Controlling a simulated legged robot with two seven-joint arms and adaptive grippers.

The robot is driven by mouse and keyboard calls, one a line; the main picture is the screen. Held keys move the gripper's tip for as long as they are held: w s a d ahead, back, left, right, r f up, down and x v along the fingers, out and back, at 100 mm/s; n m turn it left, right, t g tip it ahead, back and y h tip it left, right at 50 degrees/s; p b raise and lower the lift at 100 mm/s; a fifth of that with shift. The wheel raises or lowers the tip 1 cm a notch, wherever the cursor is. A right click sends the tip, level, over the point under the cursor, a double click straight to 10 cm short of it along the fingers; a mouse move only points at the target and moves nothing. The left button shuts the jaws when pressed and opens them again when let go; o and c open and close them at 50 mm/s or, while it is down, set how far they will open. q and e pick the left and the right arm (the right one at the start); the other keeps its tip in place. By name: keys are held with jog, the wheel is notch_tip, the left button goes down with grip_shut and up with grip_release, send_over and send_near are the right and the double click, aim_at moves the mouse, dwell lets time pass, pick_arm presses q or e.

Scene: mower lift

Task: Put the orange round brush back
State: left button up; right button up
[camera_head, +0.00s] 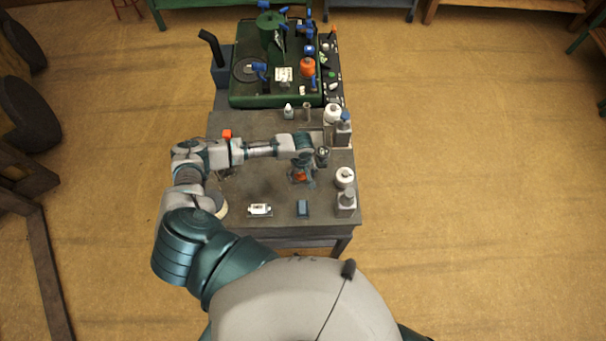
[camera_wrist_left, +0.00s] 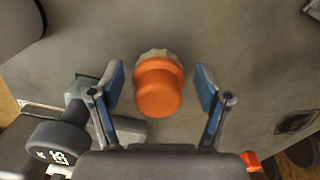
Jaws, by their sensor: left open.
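The orange round brush (camera_wrist_left: 158,90) stands on the grey table between the two spread fingers of my left gripper (camera_wrist_left: 161,80) in the wrist view. Its orange body faces the camera, and pale bristles show at its far edge. Gaps show between the brush and both blue finger pads. In the head view the brush (camera_head: 299,176) is a small orange patch partly hidden by my left gripper (camera_head: 304,178), which is over the right half of the table. My right gripper is not in view.
The grey table (camera_head: 270,199) carries a white device (camera_head: 260,209), a blue block (camera_head: 302,208), and white rolls and grey bottles (camera_head: 346,203) along its right edge. A green machine (camera_head: 272,101) stands behind. The table's front left is partly hidden by my arm.

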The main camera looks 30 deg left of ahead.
pick_arm(q)
jog(key=shift+a+r, duration=0.1)
jog(key=shift+r, duration=0.15)
notch_tip(320, 180, up, 12)
jog(key=shift+f, duration=0.2)
jog(key=shift+a, duration=0.1)
dwell(0.3)
